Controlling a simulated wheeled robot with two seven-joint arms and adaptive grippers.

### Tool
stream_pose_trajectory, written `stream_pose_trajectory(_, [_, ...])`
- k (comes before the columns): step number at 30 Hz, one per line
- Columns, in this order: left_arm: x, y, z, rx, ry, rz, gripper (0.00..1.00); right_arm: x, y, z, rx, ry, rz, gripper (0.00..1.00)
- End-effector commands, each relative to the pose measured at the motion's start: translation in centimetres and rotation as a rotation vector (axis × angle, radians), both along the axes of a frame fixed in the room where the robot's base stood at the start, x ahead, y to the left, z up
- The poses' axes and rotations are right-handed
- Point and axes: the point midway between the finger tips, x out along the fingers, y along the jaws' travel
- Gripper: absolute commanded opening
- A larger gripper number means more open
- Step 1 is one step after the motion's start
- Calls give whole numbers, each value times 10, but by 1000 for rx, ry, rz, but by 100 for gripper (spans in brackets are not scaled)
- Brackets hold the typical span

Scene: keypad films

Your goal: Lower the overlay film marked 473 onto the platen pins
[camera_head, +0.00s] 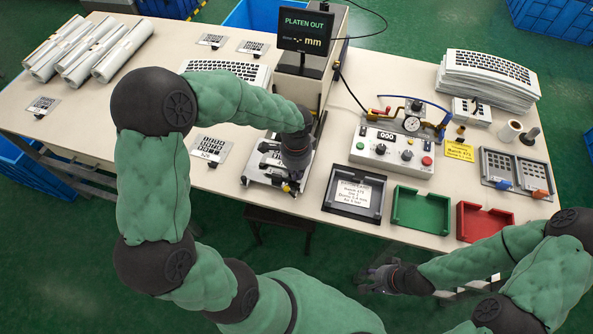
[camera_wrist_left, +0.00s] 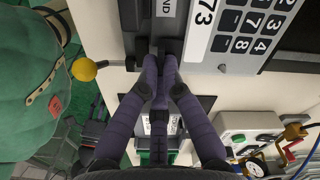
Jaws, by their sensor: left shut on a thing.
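My left gripper (camera_head: 287,188) is over the platen (camera_head: 250,180) at the table's front edge, below the monitor. The film has dark keys with white digits and a white strip on which "73" can be read; the rest is cut off. The arm and fingers hide most of the film in the head view. I cannot make out the pins, nor whether the film touches them. My right gripper (camera_head: 375,279) hangs in front of the table, its fingers too small to judge.
Right of the platen stand a control box (camera_head: 392,150), a dark tray with a card (camera_head: 354,192), a green tray (camera_head: 420,210) and a red tray (camera_head: 484,220). Loose films (camera_head: 211,148) lie left. A yellow knob (camera_wrist_left: 84,69) is near the fingers.

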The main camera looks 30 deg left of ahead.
Motion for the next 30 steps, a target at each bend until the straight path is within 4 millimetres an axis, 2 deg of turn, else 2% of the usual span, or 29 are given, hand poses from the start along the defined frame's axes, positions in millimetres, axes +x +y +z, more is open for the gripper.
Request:
stream_pose_trajectory(3, [0, 0, -3, 0, 0, 0, 0, 0, 0, -3, 0, 0, 0, 40])
stream_pose_trajectory(6, [0, 0, -3, 0, 0, 0, 29, 0, 0, -2, 0, 0, 0, 40])
stream_pose_trajectory(7, [0, 0, -3, 0, 0, 0, 34, 0, 0, -2, 0, 0, 0, 40])
stream_pose_trajectory(16, [0, 0, -2, 0, 0, 0, 34, 0, 0, -2, 0, 0, 0, 40])
stream_pose_trajectory(20, [1, 0, 5, 1, -3, 0, 34, 0, 0, -2, 0, 0, 0, 40])
stream_pose_trajectory(23, [1, 0, 17, 1, -4, 0, 34, 0, 0, -2, 0, 0, 0, 40])
stream_pose_trajectory(30, [1, 0, 65, 1, -5, 0, 34, 0, 0, -2, 0, 0, 0, 40])
